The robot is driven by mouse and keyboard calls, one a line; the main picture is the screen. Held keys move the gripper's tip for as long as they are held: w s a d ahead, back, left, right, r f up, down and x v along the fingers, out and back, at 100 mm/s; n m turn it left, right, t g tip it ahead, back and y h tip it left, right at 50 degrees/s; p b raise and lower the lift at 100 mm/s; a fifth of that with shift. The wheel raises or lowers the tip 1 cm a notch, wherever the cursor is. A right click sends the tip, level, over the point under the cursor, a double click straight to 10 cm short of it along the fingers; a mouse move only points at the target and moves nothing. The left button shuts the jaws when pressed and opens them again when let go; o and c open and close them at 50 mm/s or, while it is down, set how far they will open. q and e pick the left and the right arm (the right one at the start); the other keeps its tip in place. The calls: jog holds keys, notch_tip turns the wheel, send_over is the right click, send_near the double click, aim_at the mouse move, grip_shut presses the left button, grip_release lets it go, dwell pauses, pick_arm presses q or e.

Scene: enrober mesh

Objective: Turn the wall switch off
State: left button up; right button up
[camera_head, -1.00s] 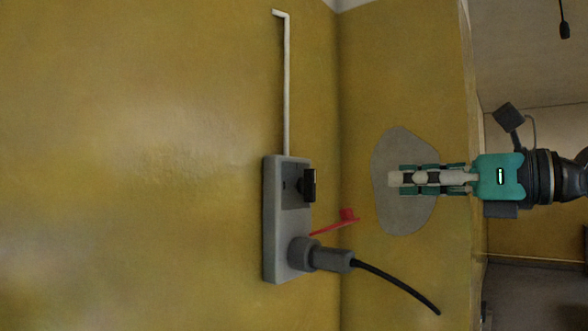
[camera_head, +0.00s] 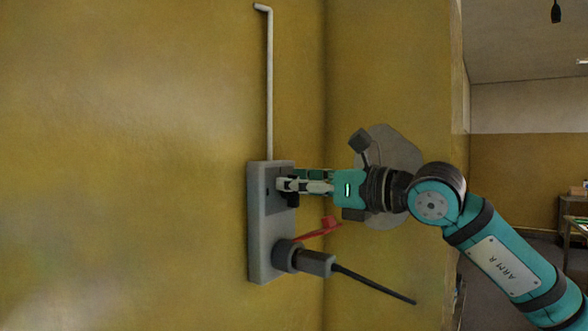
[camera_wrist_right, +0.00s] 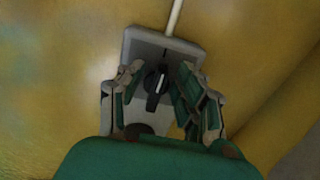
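The wall switch is a grey box (camera_head: 256,235) on the yellow wall, with a black rotary knob (camera_head: 292,200) on its upper part. In the right wrist view the knob (camera_wrist_right: 152,84) stands between the two fingers. My right gripper (camera_head: 284,185) is at the knob, its fingertips close to the box face. In the wrist view the right gripper (camera_wrist_right: 160,72) is open, one finger on each side of the knob, with a visible gap. The fingers partly hide the knob in the head view. My left gripper is not in view.
A grey plug (camera_head: 312,262) sits in the socket below the knob, with a black cable (camera_head: 375,288) hanging right. A red flap (camera_head: 322,229) juts out between plug and gripper. A white conduit (camera_head: 270,90) runs up from the box. The wall corner is just right.

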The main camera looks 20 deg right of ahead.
jog(key=shift+w+a, duration=0.3)
jog(key=shift+w, duration=0.1)
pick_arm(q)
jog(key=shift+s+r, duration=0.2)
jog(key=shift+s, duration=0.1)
pick_arm(e)
jog(key=shift+c, duration=0.2)
grip_shut()
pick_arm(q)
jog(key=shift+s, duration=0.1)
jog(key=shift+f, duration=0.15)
